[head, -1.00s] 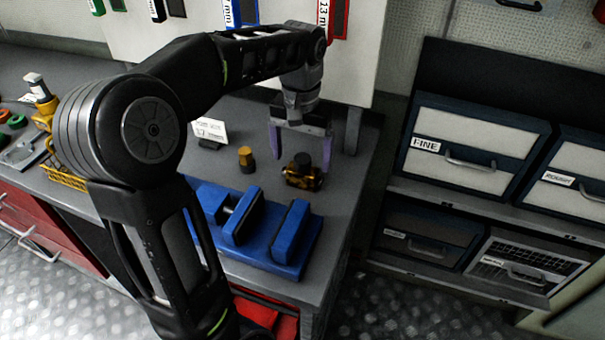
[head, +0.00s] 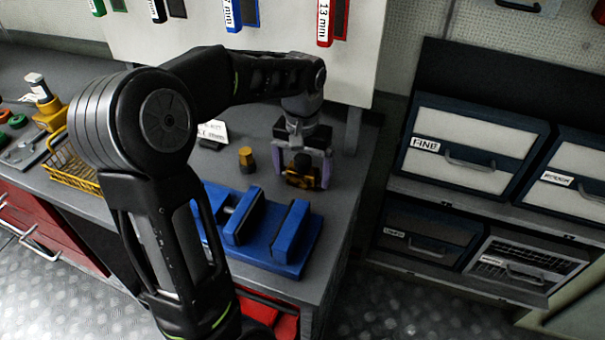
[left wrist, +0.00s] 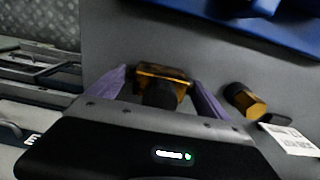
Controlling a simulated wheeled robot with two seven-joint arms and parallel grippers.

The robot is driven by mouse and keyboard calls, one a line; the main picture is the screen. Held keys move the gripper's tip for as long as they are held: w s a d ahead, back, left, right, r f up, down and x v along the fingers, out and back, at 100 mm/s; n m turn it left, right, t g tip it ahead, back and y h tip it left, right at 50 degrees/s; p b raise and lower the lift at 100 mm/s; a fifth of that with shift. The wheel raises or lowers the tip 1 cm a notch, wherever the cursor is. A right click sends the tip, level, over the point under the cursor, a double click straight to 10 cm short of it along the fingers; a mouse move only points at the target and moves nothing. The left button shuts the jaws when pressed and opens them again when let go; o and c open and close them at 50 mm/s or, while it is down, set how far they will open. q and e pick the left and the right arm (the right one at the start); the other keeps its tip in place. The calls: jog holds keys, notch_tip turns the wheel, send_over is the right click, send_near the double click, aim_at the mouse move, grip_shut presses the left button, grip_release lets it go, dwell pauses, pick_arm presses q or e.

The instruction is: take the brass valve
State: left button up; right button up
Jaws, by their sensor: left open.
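My right gripper is not in view.
A small brass fitting with a dark top (head: 246,160) stands left of the valve. A blue vise (head: 275,262) is in front. A white card (head: 213,131) stands behind the fitting. A yellow wire basket (head: 72,175) is at left. The bench ends just right of the gripper.

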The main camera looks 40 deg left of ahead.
pick_arm(q)
jog(key=shift+c, duration=0.2)
jog(key=c, duration=1.5)
jog(key=shift+c, duration=0.8)
jog(key=shift+r, duration=0.15)
